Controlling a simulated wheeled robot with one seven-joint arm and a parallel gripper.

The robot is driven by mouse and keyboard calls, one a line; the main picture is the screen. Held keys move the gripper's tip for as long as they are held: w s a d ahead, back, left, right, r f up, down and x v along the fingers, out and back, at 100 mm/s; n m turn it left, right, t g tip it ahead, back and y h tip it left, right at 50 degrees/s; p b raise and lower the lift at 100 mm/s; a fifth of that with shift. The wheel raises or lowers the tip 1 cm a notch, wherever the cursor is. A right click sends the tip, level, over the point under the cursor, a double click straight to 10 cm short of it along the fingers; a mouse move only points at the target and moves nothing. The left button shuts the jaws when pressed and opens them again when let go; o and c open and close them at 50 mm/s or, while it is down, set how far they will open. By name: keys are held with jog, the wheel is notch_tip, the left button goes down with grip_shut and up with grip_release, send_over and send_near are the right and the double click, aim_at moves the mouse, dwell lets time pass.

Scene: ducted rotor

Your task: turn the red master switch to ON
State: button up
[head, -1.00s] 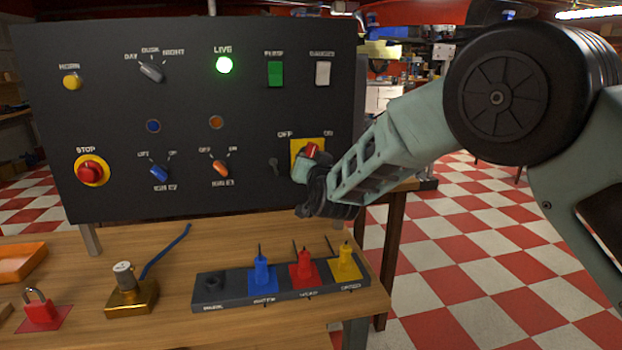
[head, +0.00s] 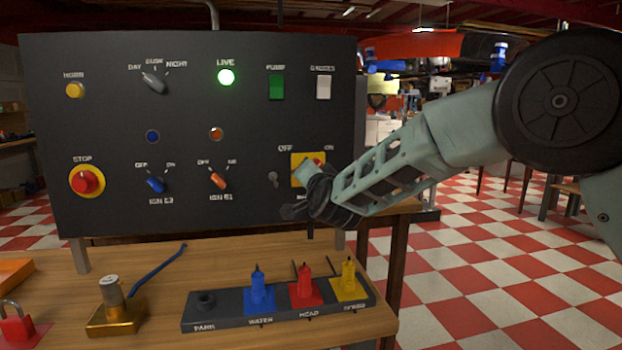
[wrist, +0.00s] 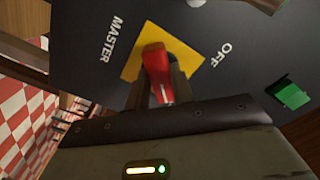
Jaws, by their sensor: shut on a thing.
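The red master switch (wrist: 156,72) sits on a yellow square plate (wrist: 182,55) on the dark panel. My gripper (wrist: 160,88) is shut on its red handle, with a finger on each side. The OFF label shows up and right of the switch in the wrist view, and MASTER to its left; ON is hidden there. In the head view my gripper (head: 307,175) covers most of the yellow plate (head: 298,158), and only a bit of red (head: 318,162) shows. OFF is at the plate's upper left, ON at its upper right. The handle's exact setting is hard to tell.
The panel (head: 110,130) also carries a red STOP button (head: 86,182), a lit green LIVE lamp (head: 226,77), a green PUMP switch (head: 276,87) and ignition knobs. The bench holds a peg rack (head: 225,318) below.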

jog(key=o, duration=1)
jog(key=b+v, duration=0.1)
jog(key=v, duration=1.6)
jog(key=shift+s+d+r+b, duration=0.1)
jog(key=shift+s+b, duration=0.1)
jog(key=shift+b, duration=0.15)
